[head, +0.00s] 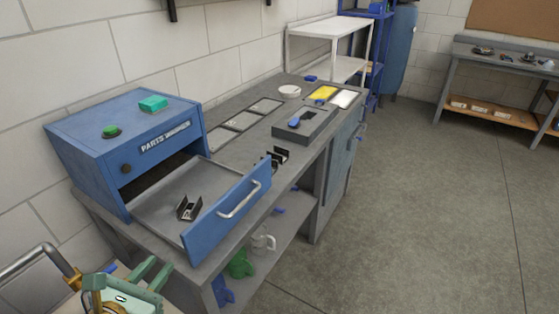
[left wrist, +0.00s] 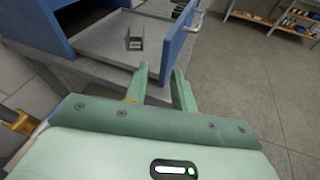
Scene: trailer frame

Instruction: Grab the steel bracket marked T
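A small steel bracket (head: 188,208) lies in the open drawer (head: 160,190) of the blue parts cabinet (head: 115,140). It also shows in the left wrist view (left wrist: 135,40), beyond my fingers. Its marking is too small to read. Other dark brackets (head: 277,157) stand on the bench top just behind the drawer front; I cannot read marks on them. My left gripper (head: 150,272) is at the lower left in front of the bench, apart from the drawer. In the left wrist view its fingers (left wrist: 159,88) are spread with nothing between them. My right gripper is not in view.
The drawer front (head: 228,212) with its handle rises between the drawer floor and the aisle. A grey tray (head: 305,122), flat panels (head: 243,121) and a white round item (head: 289,91) sit on the bench. Open floor (head: 420,200) lies to the right.

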